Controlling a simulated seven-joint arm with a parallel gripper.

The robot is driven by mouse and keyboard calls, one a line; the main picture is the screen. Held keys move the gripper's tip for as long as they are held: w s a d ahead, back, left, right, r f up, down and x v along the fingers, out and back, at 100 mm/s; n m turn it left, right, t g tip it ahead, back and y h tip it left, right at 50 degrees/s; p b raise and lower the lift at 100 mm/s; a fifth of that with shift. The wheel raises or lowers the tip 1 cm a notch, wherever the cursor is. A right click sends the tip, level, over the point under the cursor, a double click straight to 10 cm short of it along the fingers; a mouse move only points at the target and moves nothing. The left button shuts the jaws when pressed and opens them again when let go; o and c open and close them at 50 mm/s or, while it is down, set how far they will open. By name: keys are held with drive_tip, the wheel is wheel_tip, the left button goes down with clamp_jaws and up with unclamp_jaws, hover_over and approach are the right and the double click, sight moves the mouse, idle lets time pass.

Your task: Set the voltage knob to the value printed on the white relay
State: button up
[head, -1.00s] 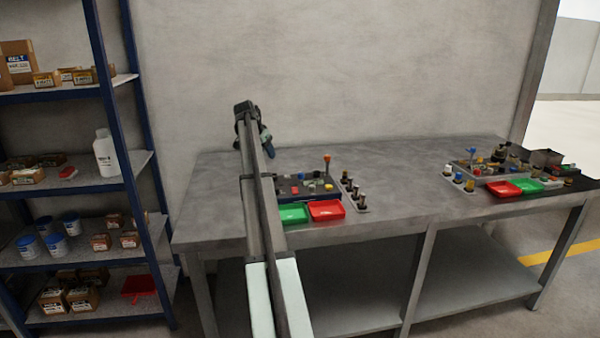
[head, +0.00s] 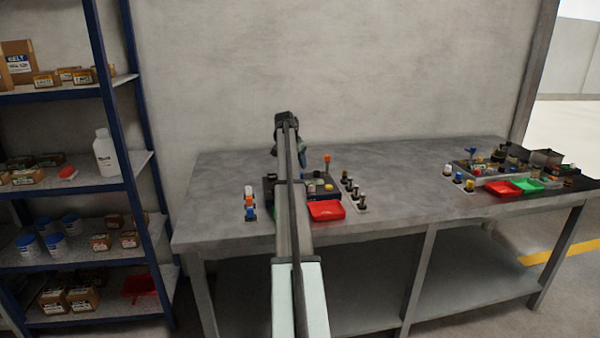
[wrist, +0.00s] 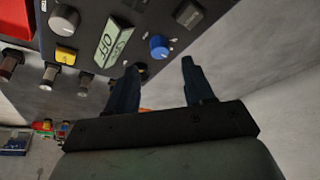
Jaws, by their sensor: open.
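A dark control panel (wrist: 88,20) fills the upper left of the wrist view. It carries a round grey knob (wrist: 64,18), a small blue knob (wrist: 158,47), a yellow button (wrist: 65,54) and a pale green block marked OFF (wrist: 113,42). I cannot tell which knob is the voltage knob. My gripper (wrist: 158,66) is open and empty, its fingertips close to the blue knob; contact cannot be made out. In the head view my arm covers part of this panel (head: 320,194). I cannot identify the white relay or read a value.
A red tray (head: 326,210) sits before the panel, with a rack of capped parts (head: 361,206) on its right and coloured parts (head: 250,205) on its left. A second panel group (head: 490,170) stands on the bench's right. The bench middle (head: 405,190) is clear.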

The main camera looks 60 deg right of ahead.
drive_tip(key=shift+x, duration=2.9)
clamp_jaws()
drive_tip(key=m, duration=0.2)
drive_tip(key=m+g, duration=0.1)
drive_tip(key=m, duration=0.1)
drive_tip(key=shift+w+d+r+g, duration=0.1)
drive_tip(key=shift+w+g, duration=0.1)
drive_tip(key=shift+g, duration=0.1)
drive_tip(key=shift+m+g+y, duration=0.5)
drive_tip(key=shift+m+g, duration=0.3)
drive_tip(key=shift+m, duration=1.6)
